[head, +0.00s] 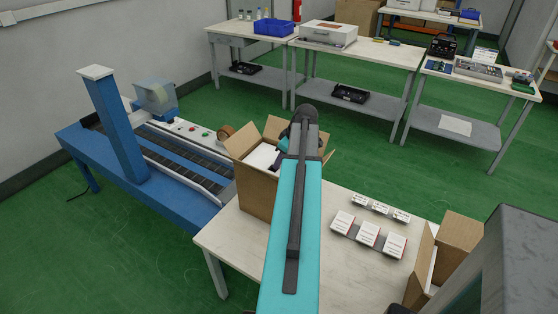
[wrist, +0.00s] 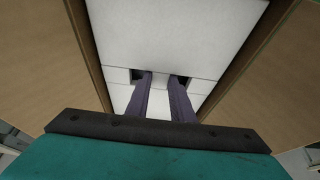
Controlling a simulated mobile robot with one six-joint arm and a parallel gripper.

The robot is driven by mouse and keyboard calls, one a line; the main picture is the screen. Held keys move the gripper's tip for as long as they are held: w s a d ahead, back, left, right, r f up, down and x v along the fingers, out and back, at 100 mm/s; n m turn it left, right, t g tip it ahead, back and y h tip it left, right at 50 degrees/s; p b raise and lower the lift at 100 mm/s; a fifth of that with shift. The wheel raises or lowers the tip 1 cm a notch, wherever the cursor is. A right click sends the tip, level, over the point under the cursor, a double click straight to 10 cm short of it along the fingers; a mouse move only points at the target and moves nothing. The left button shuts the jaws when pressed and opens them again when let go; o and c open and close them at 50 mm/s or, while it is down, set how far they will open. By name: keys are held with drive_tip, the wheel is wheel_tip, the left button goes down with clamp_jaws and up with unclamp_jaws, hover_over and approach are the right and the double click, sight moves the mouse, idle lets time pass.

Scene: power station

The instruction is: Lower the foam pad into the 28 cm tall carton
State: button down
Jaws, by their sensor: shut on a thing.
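The tall brown carton (head: 256,190) stands on the near table with its flaps spread open. The white foam pad (head: 262,157) shows inside its mouth, below the flaps; my arm hides part of it. In the wrist view the foam pad (wrist: 175,35) lies between two brown carton walls (wrist: 87,50). My gripper (wrist: 162,78) has its two fingers in dark slots in the pad and is shut on the foam between them. The pad's depth and what lies under it are hidden.
White-topped small boxes (head: 368,232) sit on the near table (head: 320,270) right of my arm. A second open carton (head: 457,236) stands at the right. A blue conveyor machine (head: 150,185) is close on the left. Workbenches (head: 360,55) stand behind, across green floor.

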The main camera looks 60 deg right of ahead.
drive_tip(key=shift+f, duration=0.75)
drive_tip(key=c, duration=1.5)
unclamp_jaws()
drive_tip(key=shift+o, duration=0.2)
drive_tip(key=shift+r, duration=0.1)
wheel_tip(320, 180, up, 12)
drive_tip(key=p, duration=0.6)
